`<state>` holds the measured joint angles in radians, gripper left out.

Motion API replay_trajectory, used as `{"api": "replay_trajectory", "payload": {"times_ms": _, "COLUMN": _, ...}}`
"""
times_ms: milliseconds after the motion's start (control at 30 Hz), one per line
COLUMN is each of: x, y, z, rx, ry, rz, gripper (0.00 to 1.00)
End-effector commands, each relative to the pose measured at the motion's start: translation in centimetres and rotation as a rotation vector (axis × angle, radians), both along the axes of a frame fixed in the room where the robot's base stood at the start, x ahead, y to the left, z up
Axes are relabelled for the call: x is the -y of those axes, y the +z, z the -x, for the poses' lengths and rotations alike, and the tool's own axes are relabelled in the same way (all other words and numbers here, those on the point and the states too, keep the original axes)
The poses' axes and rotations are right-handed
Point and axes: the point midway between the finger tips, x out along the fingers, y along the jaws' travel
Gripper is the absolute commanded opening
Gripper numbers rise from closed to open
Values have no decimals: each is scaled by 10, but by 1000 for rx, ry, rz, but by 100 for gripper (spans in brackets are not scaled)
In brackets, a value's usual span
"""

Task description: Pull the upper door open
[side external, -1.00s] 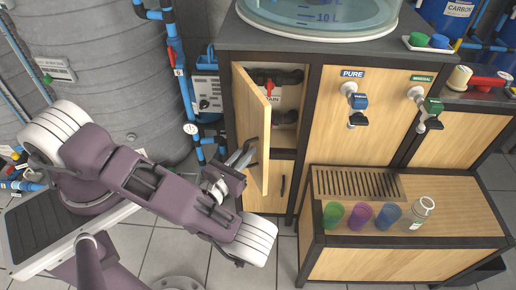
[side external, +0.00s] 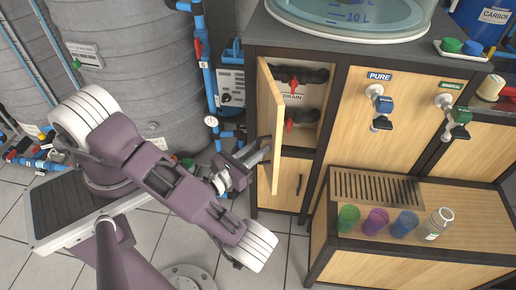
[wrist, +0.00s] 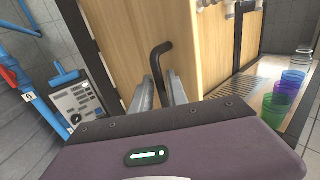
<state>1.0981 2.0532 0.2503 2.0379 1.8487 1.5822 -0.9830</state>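The upper door (side external: 277,140) is a light wooden panel on the left cabinet. It stands swung out, nearly edge-on in the side view, and the compartment behind it shows. Its black bar handle (wrist: 163,70) shows in the wrist view on the door's face (wrist: 120,45). My gripper (side external: 264,151) is at the door's left side. In the wrist view my gripper (wrist: 160,85) has its two grey fingers apart, one on each side of the handle. A gap shows on the handle's right; whether the left finger touches it is hard to tell.
The open compartment holds dark pipes with red valves (side external: 293,84) and a DRAIN label. A closed lower door (side external: 291,183) sits below. A control box (side external: 231,88) and blue pipes stand left. Coloured cups (side external: 376,221) and a bottle (side external: 440,222) stand on the bench at right.

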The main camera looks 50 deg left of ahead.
Motion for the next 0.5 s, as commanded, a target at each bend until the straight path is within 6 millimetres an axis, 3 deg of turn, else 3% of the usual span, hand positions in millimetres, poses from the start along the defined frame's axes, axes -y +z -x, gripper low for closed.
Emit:
{"api": "replay_trajectory", "payload": {"times_ms": 233, "x": 1, "y": 0, "z": 7, "rx": -1, "ry": 0, "rz": 0, "gripper": 20}}
{"api": "replay_trajectory", "payload": {"times_ms": 467, "x": 11, "y": 0, "z": 52, "rx": -5, "ry": 5, "rz": 0, "gripper": 20}}
{"api": "replay_trajectory", "payload": {"times_ms": 500, "x": 10, "y": 14, "z": 50, "rx": -2, "ry": 1, "rz": -4, "gripper": 20}}
